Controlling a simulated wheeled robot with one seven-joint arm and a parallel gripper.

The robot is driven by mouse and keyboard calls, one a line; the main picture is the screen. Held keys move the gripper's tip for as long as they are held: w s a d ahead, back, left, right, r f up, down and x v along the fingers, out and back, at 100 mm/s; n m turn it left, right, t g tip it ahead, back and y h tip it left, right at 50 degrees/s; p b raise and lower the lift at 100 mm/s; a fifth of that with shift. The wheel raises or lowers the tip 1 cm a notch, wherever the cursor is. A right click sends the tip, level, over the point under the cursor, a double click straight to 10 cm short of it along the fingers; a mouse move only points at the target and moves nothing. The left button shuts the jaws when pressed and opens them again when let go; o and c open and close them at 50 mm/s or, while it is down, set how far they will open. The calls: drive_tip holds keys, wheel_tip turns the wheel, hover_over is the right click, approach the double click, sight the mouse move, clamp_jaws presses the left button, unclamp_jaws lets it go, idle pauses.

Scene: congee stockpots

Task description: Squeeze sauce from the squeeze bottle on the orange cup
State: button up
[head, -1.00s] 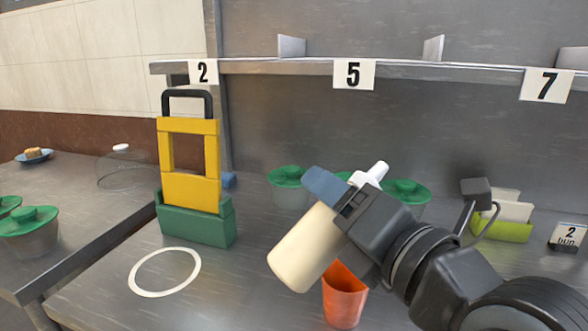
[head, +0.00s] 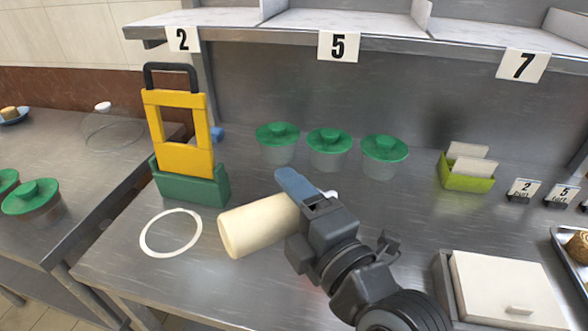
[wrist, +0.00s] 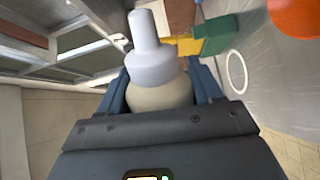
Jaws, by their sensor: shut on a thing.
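The squeeze bottle (head: 258,222) has a cream body and lies almost level in the air, its base toward the left in the head view. Its white nozzle (head: 332,194) shows only slightly behind my gripper. My gripper (head: 292,190) is shut on the bottle, with one blue finger visible along it. In the wrist view the pale cap and nozzle (wrist: 150,55) stand between the two blue fingers (wrist: 160,92). The orange cup (wrist: 296,14) is at the wrist view's top right corner, apart from the nozzle. In the head view my arm hides nearly all of it.
A yellow frame in a green base (head: 190,185) stands left, behind a white ring (head: 171,233) on the counter. Green-lidded pots (head: 328,143) line the back. A lidded box (head: 508,290) and a green holder (head: 466,178) are at right. The shelf (head: 290,34) overhangs the back.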

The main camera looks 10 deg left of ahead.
drive_tip(key=m+p, duration=0.1)
drive_tip(key=p, duration=0.1)
drive_tip(key=m+p, duration=0.4)
drive_tip(key=shift+w+d+r+p, duration=0.2)
drive_tip(key=shift+d+p, duration=0.05)
drive_tip(key=shift+p, duration=0.1)
drive_tip(key=shift+w+d+f+m+b, duration=0.25)
drive_tip(key=shift+f+m+b, duration=0.15)
drive_tip(key=shift+m+b, duration=0.35)
drive_tip(key=m, duration=0.2)
drive_tip(key=w+d+m, duration=0.1)
drive_tip(key=m, duration=0.2)
drive_tip(key=shift+w+d+m+b, duration=0.3)
drive_tip(key=shift+d+m+b, duration=0.05)
drive_tip(key=shift+o, duration=0.9)
drive_tip(key=c, duration=0.5)
